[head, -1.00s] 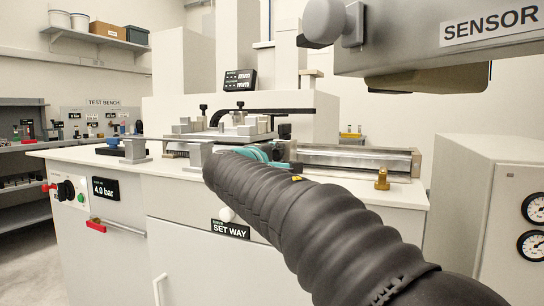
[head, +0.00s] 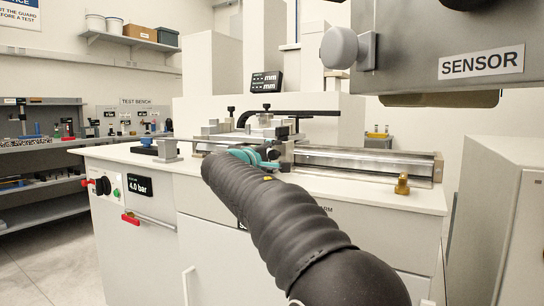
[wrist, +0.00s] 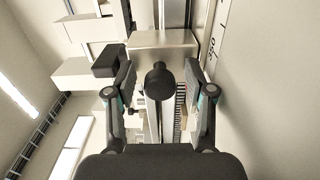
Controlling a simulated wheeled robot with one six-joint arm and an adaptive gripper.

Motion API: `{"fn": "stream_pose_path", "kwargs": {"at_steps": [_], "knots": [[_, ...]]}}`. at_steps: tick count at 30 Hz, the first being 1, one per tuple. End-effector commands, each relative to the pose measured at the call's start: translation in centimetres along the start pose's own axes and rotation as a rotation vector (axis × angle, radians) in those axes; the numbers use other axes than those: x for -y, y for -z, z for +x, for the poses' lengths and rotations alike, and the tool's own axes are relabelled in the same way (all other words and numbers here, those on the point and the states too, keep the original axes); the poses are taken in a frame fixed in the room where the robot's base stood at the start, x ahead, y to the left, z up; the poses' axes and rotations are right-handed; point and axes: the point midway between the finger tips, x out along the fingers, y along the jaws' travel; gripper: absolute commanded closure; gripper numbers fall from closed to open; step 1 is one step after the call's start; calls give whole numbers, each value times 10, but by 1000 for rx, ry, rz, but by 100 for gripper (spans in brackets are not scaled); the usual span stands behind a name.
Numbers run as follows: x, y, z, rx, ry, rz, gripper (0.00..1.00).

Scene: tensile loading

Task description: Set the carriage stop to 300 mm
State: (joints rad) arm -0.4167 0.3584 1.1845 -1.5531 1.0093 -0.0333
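My gripper (wrist: 159,88) is open in the wrist view, its two dark fingers with teal joints standing well apart. A round black knob (wrist: 158,80) lies between the fingers, with a visible gap on each side. The knob sits in front of a pale metal block (wrist: 172,44), which looks like the carriage stop, on a rail. A white strip with printed marks (wrist: 215,40) runs beside the rail; its number is too blurred to read surely. In the head view my gripper (head: 252,158) is at the bench-top mechanism, and its fingertips are partly hidden by my arm.
A long metal slideway (head: 365,160) extends right along the bench top (head: 390,193), with a brass fitting (head: 402,184) in front. A grey SENSOR housing (head: 440,50) overhangs at upper right. A black bar (head: 310,113) crosses above the mechanism. A small mm display (head: 266,82) stands behind.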

Motion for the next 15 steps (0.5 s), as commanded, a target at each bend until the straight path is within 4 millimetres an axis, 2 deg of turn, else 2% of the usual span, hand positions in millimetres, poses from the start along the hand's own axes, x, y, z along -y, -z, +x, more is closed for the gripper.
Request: {"fn": "stream_pose_path", "kwargs": {"at_steps": [10, 15], "knots": [[0, 2, -6, -5, 0, 1, 44], [-1, 3, -28, -7, -1, 0, 44]]}}
